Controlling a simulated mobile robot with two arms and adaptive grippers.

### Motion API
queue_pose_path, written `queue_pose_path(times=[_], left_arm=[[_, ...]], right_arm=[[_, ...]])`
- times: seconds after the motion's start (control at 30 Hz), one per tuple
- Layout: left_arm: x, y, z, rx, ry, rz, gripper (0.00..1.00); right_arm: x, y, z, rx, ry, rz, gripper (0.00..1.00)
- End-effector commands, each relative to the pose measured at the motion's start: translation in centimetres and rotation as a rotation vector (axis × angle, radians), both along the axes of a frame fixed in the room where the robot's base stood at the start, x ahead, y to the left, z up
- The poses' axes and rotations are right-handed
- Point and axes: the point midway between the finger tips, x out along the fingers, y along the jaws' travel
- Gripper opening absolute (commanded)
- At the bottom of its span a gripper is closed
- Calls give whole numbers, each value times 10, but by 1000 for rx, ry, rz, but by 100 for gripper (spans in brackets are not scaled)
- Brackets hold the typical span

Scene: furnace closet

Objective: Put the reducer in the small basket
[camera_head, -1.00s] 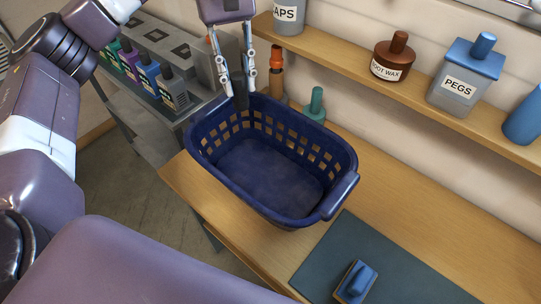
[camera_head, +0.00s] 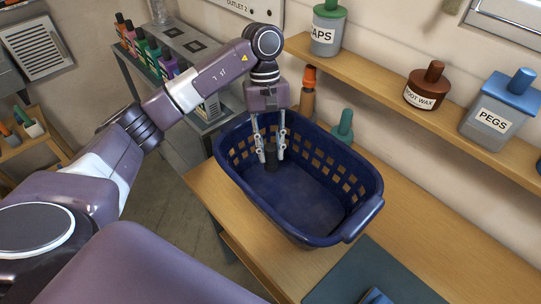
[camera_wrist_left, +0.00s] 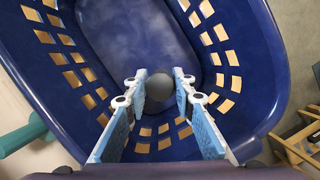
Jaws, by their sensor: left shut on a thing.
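The small basket (camera_head: 365,212) is dark blue with rows of square holes, and stands upright on the wooden bench. My left gripper (camera_head: 268,157) is inside its far left end, below the rim. It is shut on the reducer (camera_head: 271,160), a small dark grey piece held between the fingertips. In the left wrist view the reducer (camera_wrist_left: 159,88) shows as a dark round end between the fingers, over the basket's floor (camera_wrist_left: 135,35). I cannot tell whether it touches the floor. My right gripper is not in view.
A shelf (camera_head: 385,95) with jars runs along the wall behind. An orange-topped bottle (camera_head: 307,97) and a green bottle (camera_head: 342,127) stand behind the basket. A dark mat (camera_head: 385,275) with a blue object (camera_head: 376,297) lies in front. The basket's floor looks otherwise empty.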

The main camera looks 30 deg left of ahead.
Motion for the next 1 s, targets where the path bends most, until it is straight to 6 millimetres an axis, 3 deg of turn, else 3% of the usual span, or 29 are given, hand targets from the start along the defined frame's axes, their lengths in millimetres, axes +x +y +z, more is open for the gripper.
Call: queue_pose_path(times=[0.23, 0.6, 0.63, 0.7, 0.8, 1.0], left_arm=[[-1, 0, -30, 0, 2, 1, 0], [0, 0, -36, 1, 1, 0, 0], [0, 0, -35, 1, 1, 0, 26], [0, 0, -34, 0, 1, 0, 33], [0, 0, -34, 0, 1, 0, 41], [0, 0, -34, 0, 1, 0, 41]], right_arm=[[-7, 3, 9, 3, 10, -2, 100], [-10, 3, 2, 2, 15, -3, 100], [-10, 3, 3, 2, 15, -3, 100], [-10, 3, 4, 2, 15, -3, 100], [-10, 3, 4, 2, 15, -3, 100], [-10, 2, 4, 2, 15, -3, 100]])
